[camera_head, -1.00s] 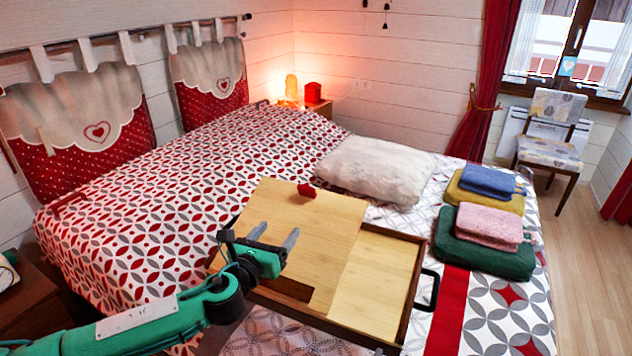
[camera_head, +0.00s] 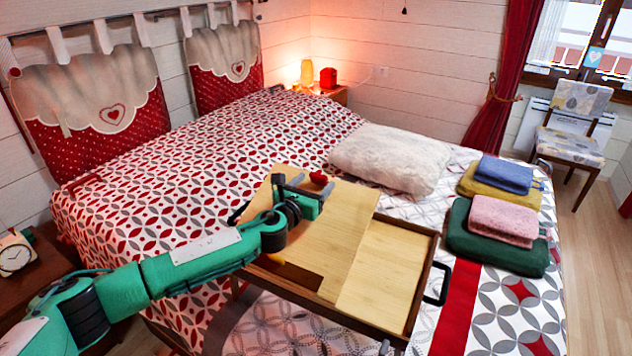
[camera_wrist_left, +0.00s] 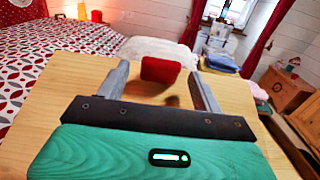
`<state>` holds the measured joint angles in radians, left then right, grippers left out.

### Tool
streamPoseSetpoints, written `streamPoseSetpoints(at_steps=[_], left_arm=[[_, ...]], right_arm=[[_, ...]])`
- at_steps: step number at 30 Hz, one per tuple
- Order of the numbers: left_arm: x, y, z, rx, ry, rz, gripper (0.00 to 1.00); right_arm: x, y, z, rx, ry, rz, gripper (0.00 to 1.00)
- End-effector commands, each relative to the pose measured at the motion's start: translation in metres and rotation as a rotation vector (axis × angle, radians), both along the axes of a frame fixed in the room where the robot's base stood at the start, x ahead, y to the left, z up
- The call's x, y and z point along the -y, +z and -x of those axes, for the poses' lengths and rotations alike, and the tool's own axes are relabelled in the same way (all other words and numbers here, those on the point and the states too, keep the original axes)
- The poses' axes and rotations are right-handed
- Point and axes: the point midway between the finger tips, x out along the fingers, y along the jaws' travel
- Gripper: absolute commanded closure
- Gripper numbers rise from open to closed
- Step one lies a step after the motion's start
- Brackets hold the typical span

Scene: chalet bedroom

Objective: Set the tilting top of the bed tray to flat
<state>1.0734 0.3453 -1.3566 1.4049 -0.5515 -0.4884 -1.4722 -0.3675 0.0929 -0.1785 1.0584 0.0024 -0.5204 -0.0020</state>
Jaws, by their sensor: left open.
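The bed tray (camera_head: 420,290) stands on the bed, with a fixed light-wood part on its right. Its tilting top (camera_head: 335,225) is raised into a slope, with an open gap under its near edge. A small red block (camera_head: 318,178) sits at the top's far edge; it also shows in the left wrist view (camera_wrist_left: 160,70). My left gripper (camera_head: 298,187) is open above the tilting top, fingers pointing toward the far edge. In the left wrist view its fingers (camera_wrist_left: 158,88) stand on either side of the red block, apart from it. My right gripper is not in view.
A white pillow (camera_head: 392,158) lies behind the tray. Folded towels, green (camera_head: 497,242), pink (camera_head: 503,218) and blue (camera_head: 503,174), are stacked at the right. A black handle (camera_head: 437,284) sticks out from the tray's right side. A clock (camera_head: 15,254) stands at far left.

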Motion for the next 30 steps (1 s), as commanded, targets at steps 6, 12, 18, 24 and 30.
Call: streamPoseSetpoints(at_steps=[6,12,18,24,30], left_arm=[[0.008,0.000,-0.013,0.000,0.000,0.000,0.33],[0.009,0.000,-0.015,0.000,0.000,0.000,0.33],[0.009,0.000,-0.015,0.000,0.000,0.000,0.46],[0.009,0.000,-0.015,0.000,0.000,0.000,0.86],[0.009,0.000,-0.015,-0.006,0.001,-0.004,0.96]], right_arm=[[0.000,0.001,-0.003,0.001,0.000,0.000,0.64],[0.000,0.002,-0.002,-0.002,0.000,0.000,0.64],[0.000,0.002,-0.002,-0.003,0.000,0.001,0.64],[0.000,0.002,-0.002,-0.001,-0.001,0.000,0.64],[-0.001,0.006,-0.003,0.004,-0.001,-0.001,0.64]])
